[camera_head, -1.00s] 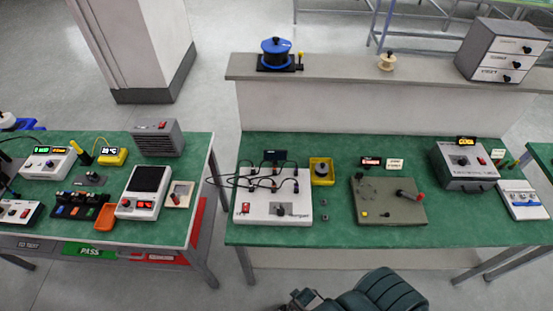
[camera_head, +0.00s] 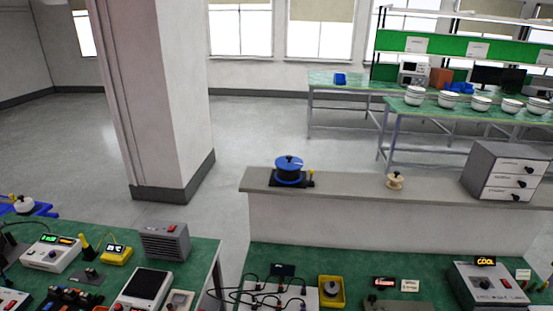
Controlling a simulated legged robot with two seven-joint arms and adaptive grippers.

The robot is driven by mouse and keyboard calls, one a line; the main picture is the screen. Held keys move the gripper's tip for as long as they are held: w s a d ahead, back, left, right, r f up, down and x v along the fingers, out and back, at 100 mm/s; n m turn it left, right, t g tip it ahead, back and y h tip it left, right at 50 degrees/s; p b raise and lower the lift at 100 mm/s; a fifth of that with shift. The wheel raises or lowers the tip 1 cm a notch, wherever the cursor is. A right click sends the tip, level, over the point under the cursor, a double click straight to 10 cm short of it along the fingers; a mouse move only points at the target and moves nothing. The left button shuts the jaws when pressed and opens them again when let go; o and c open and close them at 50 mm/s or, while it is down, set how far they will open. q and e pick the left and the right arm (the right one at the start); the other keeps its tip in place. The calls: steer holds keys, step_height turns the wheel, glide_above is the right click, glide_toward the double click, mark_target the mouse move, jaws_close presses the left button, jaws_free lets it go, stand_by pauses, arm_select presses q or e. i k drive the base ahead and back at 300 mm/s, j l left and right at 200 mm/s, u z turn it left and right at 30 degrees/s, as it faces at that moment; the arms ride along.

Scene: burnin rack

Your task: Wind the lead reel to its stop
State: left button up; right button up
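A blue reel (camera_head: 289,168) with a dark knob on top sits on a black base on the grey ledge (camera_head: 350,188) behind the right bench. A small yellow-topped post (camera_head: 311,174) stands at the right of its base. A cream spool (camera_head: 394,181) stands further right on the same ledge. Whether the reel is at its stop cannot be seen from here. Neither of my grippers is in view.
A grey drawer unit (camera_head: 505,171) stands at the ledge's right end. A white pillar (camera_head: 165,100) rises at left. The left bench (camera_head: 205,246) and right bench (camera_head: 262,258) hold several instruments, with a gap between them. Bowls (camera_head: 415,95) stand on a far bench.

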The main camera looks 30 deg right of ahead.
mark_target(289, 167)
steer(key=k+l+u, duration=0.15)
steer(key=l+u, duration=0.15)
steer(key=k+l+u, duration=0.3)
steer(key=l, duration=0.15)
steer(key=k+l+u, duration=0.15)
steer(key=l+u, duration=0.15)
